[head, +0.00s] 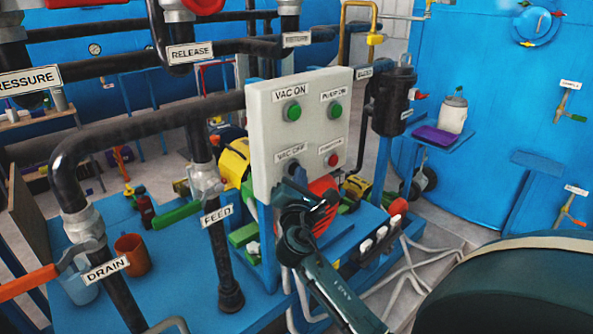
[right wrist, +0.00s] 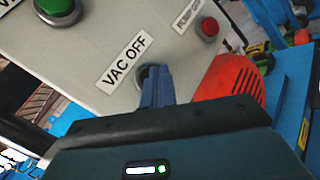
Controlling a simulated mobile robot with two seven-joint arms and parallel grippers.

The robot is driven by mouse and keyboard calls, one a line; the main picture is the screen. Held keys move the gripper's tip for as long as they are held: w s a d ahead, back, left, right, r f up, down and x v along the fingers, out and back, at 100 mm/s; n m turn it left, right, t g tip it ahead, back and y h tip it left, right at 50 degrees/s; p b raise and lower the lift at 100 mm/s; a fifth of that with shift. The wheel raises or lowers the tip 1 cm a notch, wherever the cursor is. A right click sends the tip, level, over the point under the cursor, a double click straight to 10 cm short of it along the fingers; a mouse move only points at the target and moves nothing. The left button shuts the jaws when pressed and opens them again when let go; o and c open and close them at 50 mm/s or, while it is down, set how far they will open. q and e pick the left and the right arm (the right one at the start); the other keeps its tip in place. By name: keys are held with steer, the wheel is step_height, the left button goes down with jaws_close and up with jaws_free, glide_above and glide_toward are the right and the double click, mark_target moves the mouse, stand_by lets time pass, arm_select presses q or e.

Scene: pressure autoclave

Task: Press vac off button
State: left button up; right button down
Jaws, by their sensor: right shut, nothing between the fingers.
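The light grey control panel (head: 262,130) stands upright near the middle of the head view. Its VAC OFF label (head: 290,152) is at the lower left, and it reads clearly in the right wrist view (right wrist: 125,62). Below the label, my right gripper (head: 296,172) is shut and empty, its fingertips at the VAC OFF button. In the right wrist view the blue-grey fingertips (right wrist: 154,74) cover most of that button; only part of a round rim shows around them. I cannot tell whether they touch or press it. My left gripper is not in view.
The green VAC ON button (head: 293,112) is above, a green pump button (head: 335,111) at upper right, and a red pump button (head: 334,160) right of the fingers. A red-orange rounded part (right wrist: 228,82) sits close to the right of the gripper. Dark pipes (head: 130,130) run left.

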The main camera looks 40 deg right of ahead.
steer(key=shift+s+d+p, duration=0.1)
steer(key=shift+s+p, duration=0.25)
steer(key=shift+s, duration=0.5)
steer(key=s+p, duration=0.1)
steer(key=s, duration=0.4)
steer(key=shift+d, duration=0.2)
stand_by(0.7)
